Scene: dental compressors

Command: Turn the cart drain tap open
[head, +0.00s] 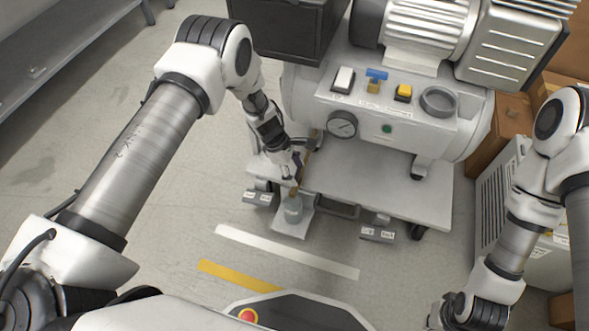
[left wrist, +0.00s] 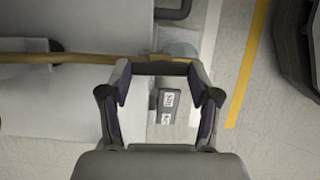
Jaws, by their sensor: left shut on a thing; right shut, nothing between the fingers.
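A thin brass drain pipe (head: 306,164) comes down at the front left of the cart, and its end with the tap is by my left gripper. A small clear jar (head: 293,209) stands below it on a pale plate. My left gripper (head: 293,184) reaches down to the tap and is shut on it; its fingers hide most of the handle. In the left wrist view the brass pipe (left wrist: 85,58) runs across just beyond the fingertips (left wrist: 160,69), with the jar (left wrist: 181,49) behind. My right gripper (head: 458,314) is shut and empty at the lower right.
Labelled pedals (head: 377,234) sit at the cart's front. White and yellow floor strips (head: 285,251) lie on open floor before it.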

